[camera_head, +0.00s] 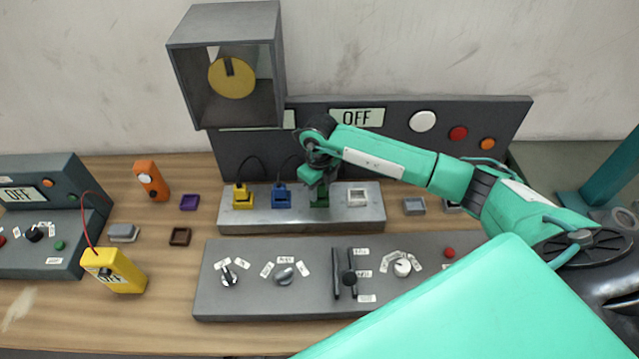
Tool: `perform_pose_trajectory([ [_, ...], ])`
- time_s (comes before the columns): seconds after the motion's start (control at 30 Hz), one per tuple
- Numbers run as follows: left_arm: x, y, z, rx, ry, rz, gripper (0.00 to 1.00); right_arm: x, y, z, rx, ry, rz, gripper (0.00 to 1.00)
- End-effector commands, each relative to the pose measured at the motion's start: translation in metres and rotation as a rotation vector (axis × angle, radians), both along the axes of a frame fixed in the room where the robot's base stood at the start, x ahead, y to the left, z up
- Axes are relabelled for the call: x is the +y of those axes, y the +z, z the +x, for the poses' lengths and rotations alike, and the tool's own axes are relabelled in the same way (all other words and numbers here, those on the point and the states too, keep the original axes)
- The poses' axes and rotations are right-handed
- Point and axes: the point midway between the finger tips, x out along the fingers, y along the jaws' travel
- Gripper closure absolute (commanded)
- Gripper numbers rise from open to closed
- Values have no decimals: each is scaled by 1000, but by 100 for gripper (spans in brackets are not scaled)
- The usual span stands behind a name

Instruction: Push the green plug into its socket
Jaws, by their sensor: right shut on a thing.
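The green plug (319,198) is upright on the grey socket block (300,217), in line with the yellow plug (242,197) and the blue plug (281,196). My right gripper (316,180) is above the green plug and shut on it. The gripper and wrist hide the plug's top. I cannot tell how deep the plug sits in its socket. To its right, a white-rimmed socket (358,197) is empty. My left gripper is not in view.
A control panel (216,300) with knobs and a lever lies in front of the block. A tall panel (290,155) marked OFF and a grey box (185,70) stand behind. A yellow meter (125,280), an orange device (152,180) and small trays lie left. My right arm covers the right side.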

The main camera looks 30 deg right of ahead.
Motion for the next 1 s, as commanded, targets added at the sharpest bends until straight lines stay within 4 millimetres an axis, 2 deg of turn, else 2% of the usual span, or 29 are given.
perform_pose_trajectory([
  [0.4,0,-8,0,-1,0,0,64,0,-8,0,0,0,0,86],
  [0.43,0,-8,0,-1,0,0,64,0,-8,0,0,0,0,62],
  [0.53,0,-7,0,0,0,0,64,1,-8,-1,2,1,0,42],
  [0.77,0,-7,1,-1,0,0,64,1,-9,-2,4,2,1,42],
  [0.93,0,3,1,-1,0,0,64,2,0,-2,6,3,1,42],
  [1.0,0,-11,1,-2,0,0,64,1,7,0,0,4,2,42],
])
